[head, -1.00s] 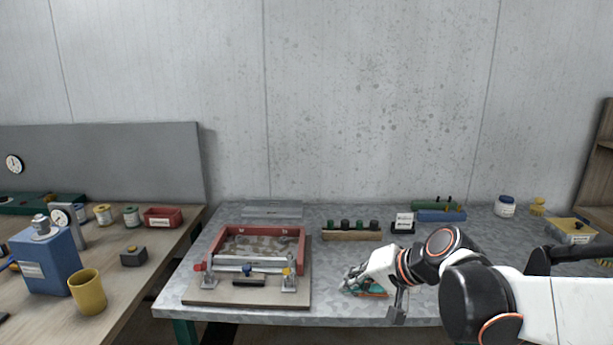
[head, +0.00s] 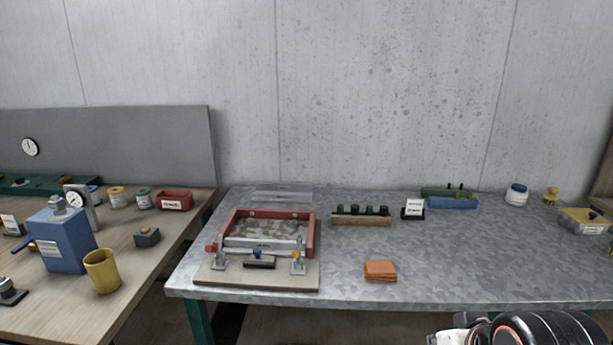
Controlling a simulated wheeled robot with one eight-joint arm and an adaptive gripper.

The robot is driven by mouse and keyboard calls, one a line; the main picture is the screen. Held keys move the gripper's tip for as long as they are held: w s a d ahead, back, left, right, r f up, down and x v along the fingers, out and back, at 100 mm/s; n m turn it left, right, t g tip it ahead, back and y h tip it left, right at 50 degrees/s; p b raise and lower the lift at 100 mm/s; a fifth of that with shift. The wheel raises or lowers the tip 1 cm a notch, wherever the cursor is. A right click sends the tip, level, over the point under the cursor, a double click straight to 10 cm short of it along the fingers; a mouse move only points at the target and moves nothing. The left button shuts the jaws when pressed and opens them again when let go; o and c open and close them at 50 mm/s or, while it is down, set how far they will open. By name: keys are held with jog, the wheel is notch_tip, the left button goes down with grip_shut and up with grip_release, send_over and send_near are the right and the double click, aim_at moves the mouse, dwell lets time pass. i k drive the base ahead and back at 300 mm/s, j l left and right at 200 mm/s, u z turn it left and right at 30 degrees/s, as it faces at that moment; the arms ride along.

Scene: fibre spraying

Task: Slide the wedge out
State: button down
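On the metal bench, a red frame (head: 229,221) stands on a pale board (head: 215,278), with a grey bar (head: 250,249) across its front between two upright metal clamps. A dark block (head: 259,262) lies in front of the bar; I cannot tell for sure whether this is the wedge. The frame holds a mottled brown and grey surface. An orange block (head: 380,270) lies flat on the bench, right of the board and apart from it. Part of my arm shows at the bottom right, well away from the frame. My gripper's fingers are out of the picture.
A wooden rack (head: 362,220) with several dark pegs stands behind the orange block, beside a small label stand (head: 413,208). Green and blue blocks (head: 452,202) lie at the back. The bench's right middle is clear. A yellow cup (head: 101,271) stands on the left table.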

aim_at(257, 255)
jog(key=i+u, duration=0.1)
jog(key=i, duration=0.95)
